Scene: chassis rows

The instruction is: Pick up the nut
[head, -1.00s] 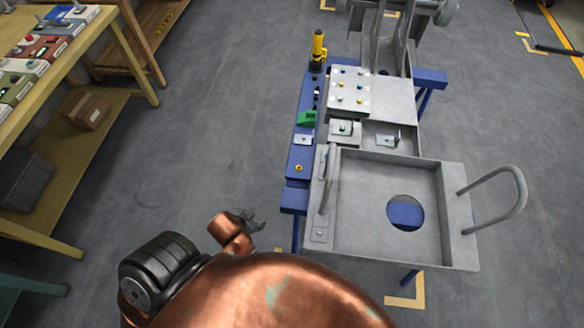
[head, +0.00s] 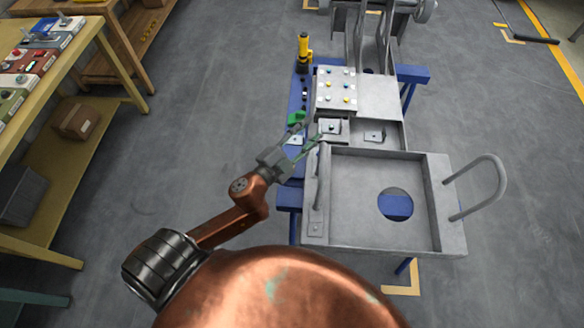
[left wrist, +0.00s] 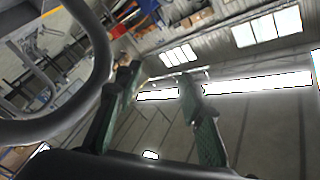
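I cannot make out the nut in the head view now. A small brass-coloured ring, which may be the nut, showed on the blue strip (head: 296,100) in the earlier head view; my gripper now covers that area. My left gripper (head: 310,132) is over the strip, beside the left edge of the grey chassis (head: 350,215). Its two fingers are spread. In the left wrist view the green-padded fingers (left wrist: 160,72) stand apart with nothing seen between them. My right gripper is not in view.
A yellow and black tool (head: 303,52) stands at the strip's far end, with a green part (head: 297,118) nearer. A plate with coloured knobs (head: 337,90) sits on the chassis. A tube handle (head: 478,185) sticks out right. A shelf table (head: 75,165) stands left; floor between is clear.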

